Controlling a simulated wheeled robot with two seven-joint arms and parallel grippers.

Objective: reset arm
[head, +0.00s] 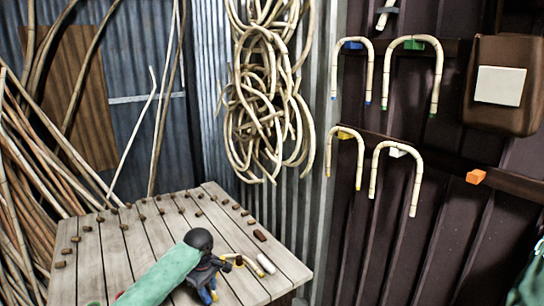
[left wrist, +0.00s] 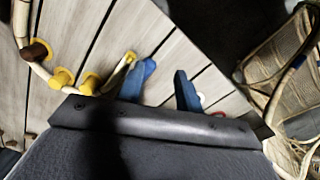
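My left gripper (head: 217,279) is over the slatted wooden table, with its arm in a green sleeve coming from the lower left. In the left wrist view its two blue fingers (left wrist: 164,72) are apart with bare boards between them, so it is open and empty. A pale bent cane (head: 247,268) with yellow parts lies on the table beside the gripper. In the left wrist view the cane (left wrist: 40,70) runs past yellow pegs (left wrist: 62,77), close to the left finger; I cannot tell whether they touch. Only a bit of green sleeve (head: 530,285) shows at the right edge; my right gripper is out of view.
The table (head: 90,260) carries rows of brown pegs (head: 125,227), a white cylinder (head: 265,264) and a dark red block (head: 260,235). Bent canes (head: 438,75) hang on the right wall near an empty orange holder (head: 475,177). Coiled rattan (head: 265,100) hangs behind; loose poles lean left.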

